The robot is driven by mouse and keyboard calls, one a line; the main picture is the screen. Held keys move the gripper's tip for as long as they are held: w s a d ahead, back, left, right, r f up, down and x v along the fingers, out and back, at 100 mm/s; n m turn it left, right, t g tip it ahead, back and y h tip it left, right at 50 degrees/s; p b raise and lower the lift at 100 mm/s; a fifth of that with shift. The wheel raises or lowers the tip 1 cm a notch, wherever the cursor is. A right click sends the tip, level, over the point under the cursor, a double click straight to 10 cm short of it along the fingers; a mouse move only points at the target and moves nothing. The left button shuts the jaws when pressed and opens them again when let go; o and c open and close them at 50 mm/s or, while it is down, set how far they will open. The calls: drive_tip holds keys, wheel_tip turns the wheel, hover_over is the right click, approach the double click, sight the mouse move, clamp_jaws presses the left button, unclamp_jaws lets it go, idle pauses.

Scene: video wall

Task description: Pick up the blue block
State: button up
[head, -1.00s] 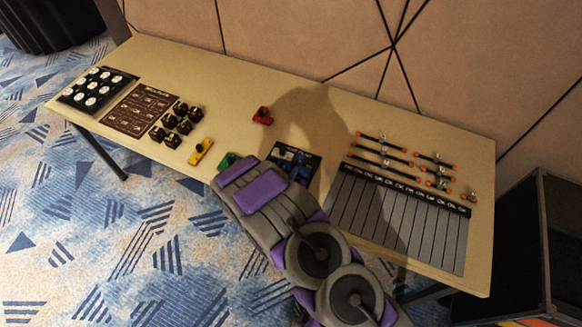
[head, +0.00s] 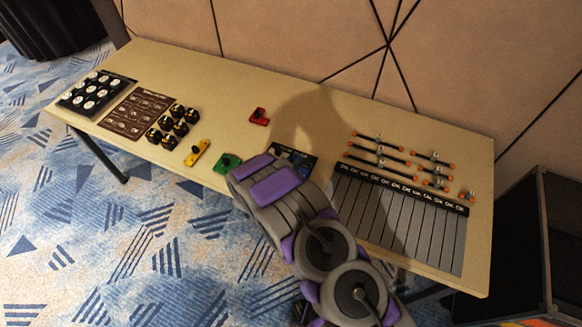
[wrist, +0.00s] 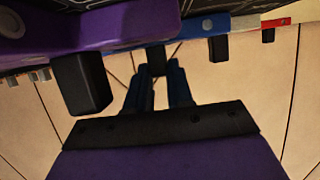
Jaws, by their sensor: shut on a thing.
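The blue block (wrist: 200,28) shows in the wrist view as a blue strip near the top, with a black knob (wrist: 157,62) by its left part. My gripper (wrist: 157,76) has its two dark fingers closed on either side of that knob. In the head view my purple and grey arm covers the gripper. There, a bit of blue (head: 307,160) shows past the arm's end on a small dark mat (head: 284,149). I cannot tell whether the block is lifted off its mat.
On the table (head: 225,90) are a green block (head: 226,163), a yellow block (head: 197,152), a red block (head: 259,117) and several black-and-yellow pieces (head: 171,125). Orange-tipped rods (head: 378,149) lie right of my arm. A wall stands behind. The table's back middle is clear.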

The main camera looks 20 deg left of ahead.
drive_tip(key=shift+a+f, duration=0.1)
drive_tip(key=shift+a, duration=0.1)
clamp_jaws()
drive_tip(key=shift+a+f, duration=0.1)
drive_tip(key=shift+a, duration=0.35)
drive_tip(key=shift+d, duration=0.2)
